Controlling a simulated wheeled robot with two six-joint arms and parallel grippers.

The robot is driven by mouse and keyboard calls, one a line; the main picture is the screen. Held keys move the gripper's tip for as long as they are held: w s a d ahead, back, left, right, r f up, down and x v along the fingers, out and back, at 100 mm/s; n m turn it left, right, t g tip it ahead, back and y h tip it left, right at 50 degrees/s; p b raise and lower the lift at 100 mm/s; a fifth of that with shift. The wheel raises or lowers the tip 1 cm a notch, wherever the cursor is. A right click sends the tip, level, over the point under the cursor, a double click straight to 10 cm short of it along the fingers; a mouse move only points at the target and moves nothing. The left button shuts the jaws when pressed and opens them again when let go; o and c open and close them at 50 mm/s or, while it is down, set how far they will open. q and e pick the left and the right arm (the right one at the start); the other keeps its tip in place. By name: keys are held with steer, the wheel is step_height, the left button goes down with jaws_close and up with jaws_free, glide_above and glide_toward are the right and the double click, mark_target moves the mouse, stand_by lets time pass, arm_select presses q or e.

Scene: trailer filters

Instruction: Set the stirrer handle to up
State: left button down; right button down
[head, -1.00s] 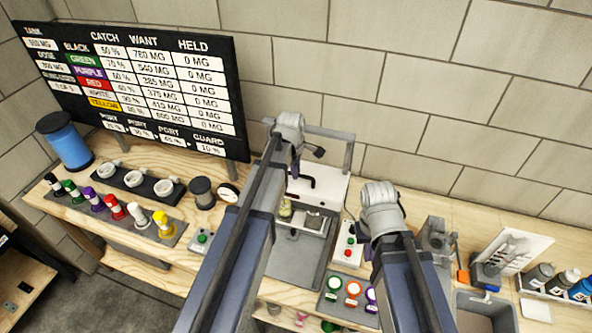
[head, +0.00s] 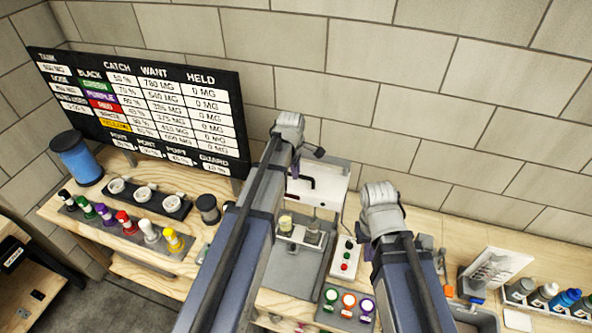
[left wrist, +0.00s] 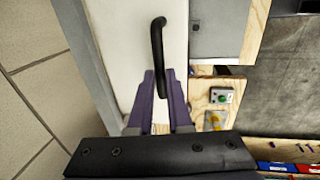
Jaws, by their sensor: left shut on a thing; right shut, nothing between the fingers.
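The stirrer handle (left wrist: 156,42) is a black curved bar on a white panel (left wrist: 116,60) in the left wrist view. My left gripper (left wrist: 162,92) has its purple fingers closed at the handle's lower end. In the head view the handle (head: 303,180) is a small dark hook on the white upright machine (head: 325,186), below and right of my left wrist. My left fingers are mostly hidden there by my arm. My right gripper (head: 368,250) is shut and empty, largely hidden by its own arm, right of the machine and near the button box (head: 345,260).
Below the machine's panel is a grey tray (head: 287,265) with small jars. Coloured buttons (head: 347,301) sit at the bench's front edge. Coloured bottles (head: 130,222) stand at left, blue-labelled bottles (head: 565,300) at far right.

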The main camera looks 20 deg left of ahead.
arm_select(q)
steer(key=shift+w, duration=0.1)
steer(key=c, duration=0.8)
jaws_free()
steer(key=shift+c, duration=0.2)
